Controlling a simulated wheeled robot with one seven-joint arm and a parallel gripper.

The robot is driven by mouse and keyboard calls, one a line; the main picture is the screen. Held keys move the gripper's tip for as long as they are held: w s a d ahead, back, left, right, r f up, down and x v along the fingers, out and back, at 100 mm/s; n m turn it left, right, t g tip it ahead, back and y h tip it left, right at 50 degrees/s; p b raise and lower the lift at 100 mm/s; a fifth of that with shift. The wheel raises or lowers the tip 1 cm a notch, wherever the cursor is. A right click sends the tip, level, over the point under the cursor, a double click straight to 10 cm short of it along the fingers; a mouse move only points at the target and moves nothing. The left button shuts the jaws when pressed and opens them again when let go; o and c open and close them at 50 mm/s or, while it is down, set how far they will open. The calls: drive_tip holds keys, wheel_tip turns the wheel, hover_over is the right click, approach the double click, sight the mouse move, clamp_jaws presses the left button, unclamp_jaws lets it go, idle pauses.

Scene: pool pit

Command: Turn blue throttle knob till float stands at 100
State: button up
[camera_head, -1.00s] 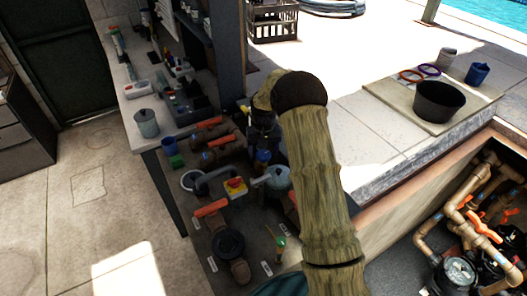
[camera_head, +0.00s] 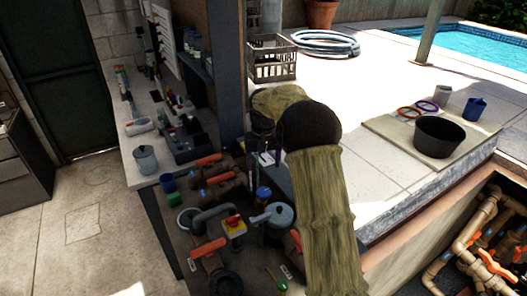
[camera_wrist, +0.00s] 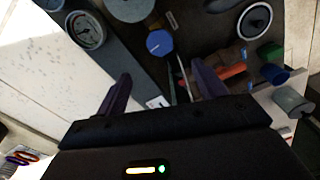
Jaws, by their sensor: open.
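The blue knob (camera_wrist: 159,42) shows in the wrist view as a round cap, just beyond the gap between my fingers. It also shows in the head view (camera_head: 263,193), left of my arm among the pipework. My gripper (camera_wrist: 161,72) is open, its two dark fingers apart with nothing held between them. The knob looks clear of both fingers. In the head view my arm mostly hides the gripper. A small white label or card (camera_wrist: 158,102) shows between the fingers. I cannot make out a float or a scale reading in either view.
A round gauge (camera_wrist: 86,30) lies left of the knob in the wrist view. A black bowl (camera_head: 439,137) stands on the ledge at right.

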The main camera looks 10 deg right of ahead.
wheel_tip(320, 180, up, 5)
drive_tip(key=shift+r, duration=0.2)
drive_tip(key=shift+s, duration=0.1)
drive_tip(key=s+f+t, duration=0.1)
drive_tip(key=s+f, duration=0.3)
drive_tip(key=s, duration=1.1)
drive_tip(key=s+f+t, duration=0.1)
drive_tip(key=s+f, duration=0.3)
drive_tip(key=s, duration=1)
drive_tip(key=shift+s+t, duration=0.3)
drive_tip(key=shift+s, duration=0.05)
